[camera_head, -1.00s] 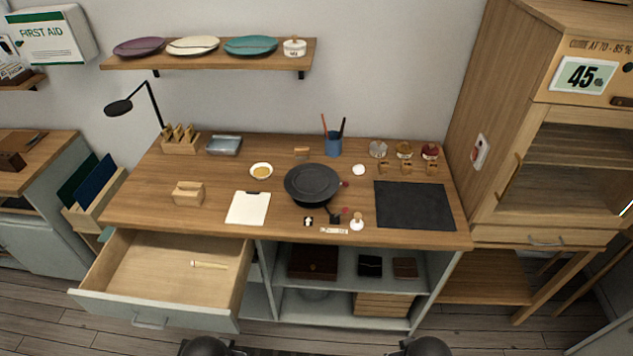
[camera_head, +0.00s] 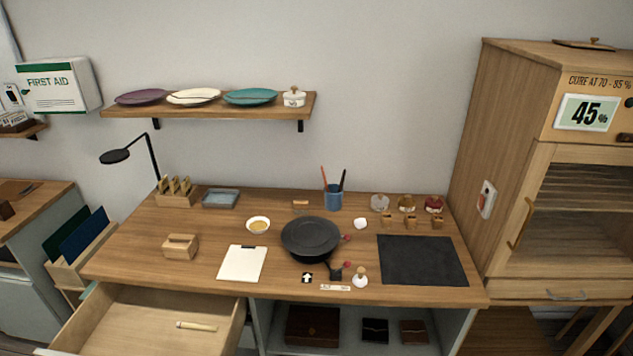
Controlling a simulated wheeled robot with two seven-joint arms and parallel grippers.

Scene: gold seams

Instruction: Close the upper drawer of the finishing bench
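The finishing bench (camera_head: 190,270) stands ahead with a wooden top. Its upper drawer (camera_head: 140,315) is pulled out at the lower left, and its front is mostly cut off by the bottom edge of the picture. A small light-coloured tool with a handle (camera_head: 197,326) lies inside the drawer. The drawer's handle is out of view. Neither of my grippers shows in the head view.
On the bench top are a black round turntable (camera_head: 311,238), a white sheet (camera_head: 242,263), a dark mat (camera_head: 422,260), a wooden block (camera_head: 181,246) and a lamp (camera_head: 116,156). A wooden cabinet (camera_head: 465,160) stands right. An open shelf (camera_head: 365,318) is beside the drawer.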

